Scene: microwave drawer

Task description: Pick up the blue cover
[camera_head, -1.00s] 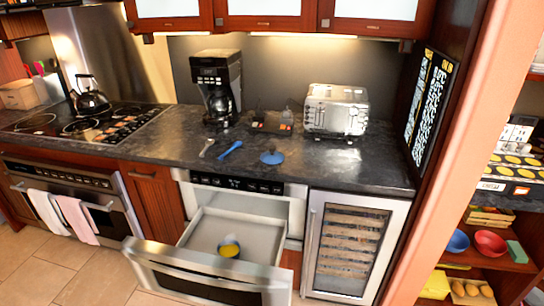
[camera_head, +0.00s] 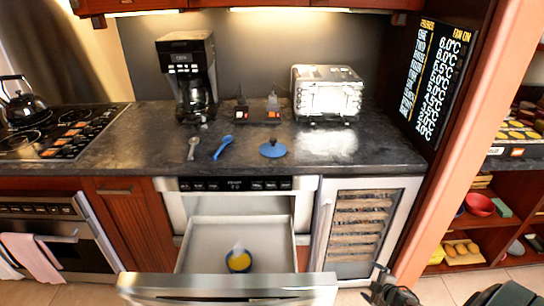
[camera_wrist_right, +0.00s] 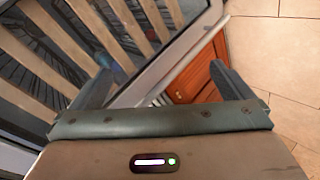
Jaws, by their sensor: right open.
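The blue cover (camera_head: 273,148), a round lid with a dark knob, lies on the dark countertop (camera_head: 120,152) near its front edge, above the right end of the drawer unit. My right gripper (camera_head: 380,278) shows at the bottom right of the head view, low in front of the wine cooler and well away from the cover. In the right wrist view its two dark fingers (camera_wrist_right: 160,88) are apart with nothing between them. A bowl with yellow contents (camera_head: 238,261) sits in the open microwave drawer (camera_head: 205,232). My left gripper is not in view.
A blue spoon (camera_head: 222,147) and a grey spoon (camera_head: 193,147) lie left of the cover. A coffee maker (camera_head: 188,75) and a toaster (camera_head: 327,92) stand behind. The open drawer front (camera_head: 225,290) juts out below the counter. The wine cooler (camera_head: 362,230) is at right.

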